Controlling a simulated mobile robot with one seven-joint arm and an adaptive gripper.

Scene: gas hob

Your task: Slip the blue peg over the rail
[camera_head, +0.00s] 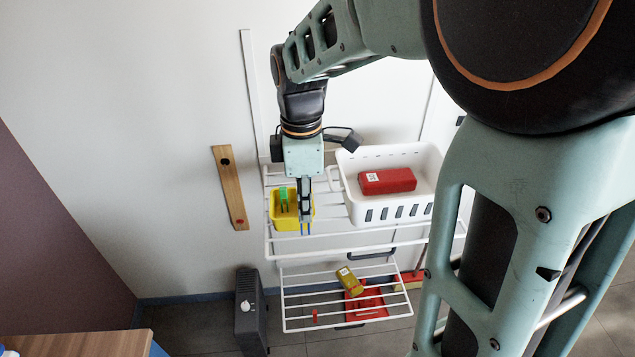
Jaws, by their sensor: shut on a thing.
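My gripper (305,219) points down at the front of the upper white wire rack, just right of a yellow tub. It is shut on the blue peg (306,230), whose small blue legs show below the fingertips. The rest of the peg is hidden by the fingers. The white rails (375,229) of the upper rack run left to right around and below the gripper. The peg's legs are close to one rail in the picture; I cannot tell whether they touch or straddle it.
The yellow tub (277,218) holds a green item (284,196). A white basket (432,168) with a red box (387,181) stands right of the gripper. The lower rack (289,310) carries a yellow box (350,281) and a red tray (375,313). A wooden strip (231,187) is on the wall.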

